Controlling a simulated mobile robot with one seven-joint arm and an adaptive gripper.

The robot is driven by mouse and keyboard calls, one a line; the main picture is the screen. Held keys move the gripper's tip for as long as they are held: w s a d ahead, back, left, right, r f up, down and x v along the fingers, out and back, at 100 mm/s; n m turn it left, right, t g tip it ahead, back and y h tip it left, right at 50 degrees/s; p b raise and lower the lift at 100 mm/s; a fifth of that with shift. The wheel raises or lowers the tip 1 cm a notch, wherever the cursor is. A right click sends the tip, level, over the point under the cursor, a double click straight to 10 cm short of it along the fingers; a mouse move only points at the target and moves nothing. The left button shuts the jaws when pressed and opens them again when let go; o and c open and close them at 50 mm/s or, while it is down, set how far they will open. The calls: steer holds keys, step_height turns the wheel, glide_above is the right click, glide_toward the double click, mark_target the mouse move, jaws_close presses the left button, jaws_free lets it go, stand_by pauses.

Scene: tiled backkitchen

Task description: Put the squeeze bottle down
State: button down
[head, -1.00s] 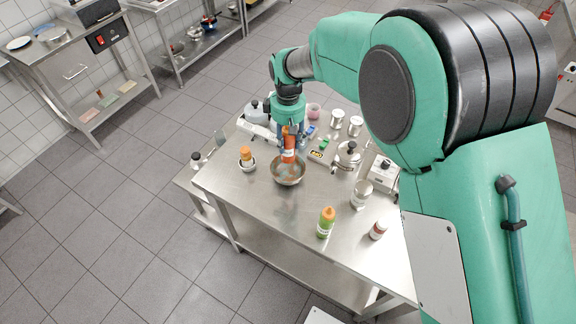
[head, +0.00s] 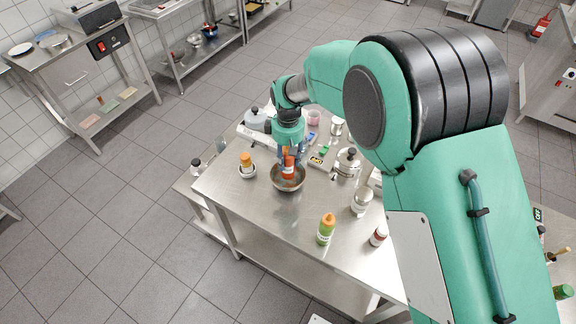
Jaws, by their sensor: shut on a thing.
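An orange-red squeeze bottle (head: 289,167) with a white label is in my gripper (head: 290,152) in the head view. My gripper points down over the steel table (head: 281,235) and is shut on the bottle's upper part. The bottle is upright and overlaps a metal bowl (head: 287,185); I cannot tell whether its base touches the bowl. A second bottle, green with an orange cap (head: 326,229), stands on the table at the front.
A lidded pot (head: 347,163), a metal canister (head: 361,199) and a small jar with a red label (head: 378,235) stand on the right. The table's front left is bare.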

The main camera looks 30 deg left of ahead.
mark_target(288, 166)
steer(key=shift+f, duration=1.95)
steer(key=shift+f, duration=0.1)
steer(key=c, duration=1.1)
jaws_free()
step_height(288, 166, up, 12)
steer(key=shift+r, duration=0.1)
